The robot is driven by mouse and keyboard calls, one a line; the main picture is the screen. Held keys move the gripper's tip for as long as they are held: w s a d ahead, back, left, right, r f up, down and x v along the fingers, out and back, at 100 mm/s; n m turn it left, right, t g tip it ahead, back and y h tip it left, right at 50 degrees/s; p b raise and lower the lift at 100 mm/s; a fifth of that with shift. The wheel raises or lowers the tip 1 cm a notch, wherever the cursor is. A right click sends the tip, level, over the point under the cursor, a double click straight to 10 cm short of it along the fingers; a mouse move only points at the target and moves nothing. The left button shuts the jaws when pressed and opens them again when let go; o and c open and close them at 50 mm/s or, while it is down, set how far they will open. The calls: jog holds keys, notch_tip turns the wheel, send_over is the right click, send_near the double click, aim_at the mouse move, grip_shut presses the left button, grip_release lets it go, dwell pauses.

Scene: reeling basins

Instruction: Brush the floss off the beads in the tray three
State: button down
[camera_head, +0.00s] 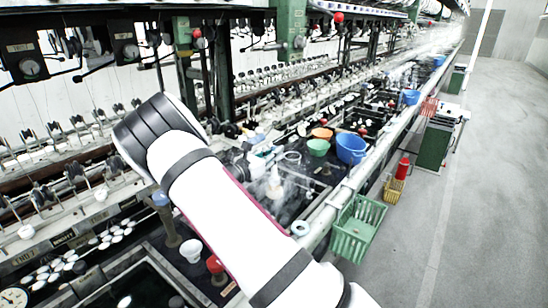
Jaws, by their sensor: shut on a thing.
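My white arm crosses the middle of the head view, from the lower right up to a dark joint at the left. My gripper does not show; the arm or the frame edge hides it, so what it holds cannot be seen. Many small white rounded pieces (60,266) lie in a dark basin at the lower left. I cannot tell whether they are the beads, or which tray is tray three. No brush or floss can be made out. Steam rises from the bench just right of my arm.
A long reeling machine with rows of spindles (75,135) runs along the left. A white cup (191,250), a green bowl (318,147) and a blue basin (351,148) stand on the bench. A green basket (358,228) hangs off its front edge.

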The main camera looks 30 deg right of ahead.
aim_at(275, 147)
jog(key=shift+s+r+p, duration=0.2)
jog(key=shift+r+p, duration=0.4)
jog(key=shift+r, duration=1.3)
jog(key=shift+s+f, duration=0.1)
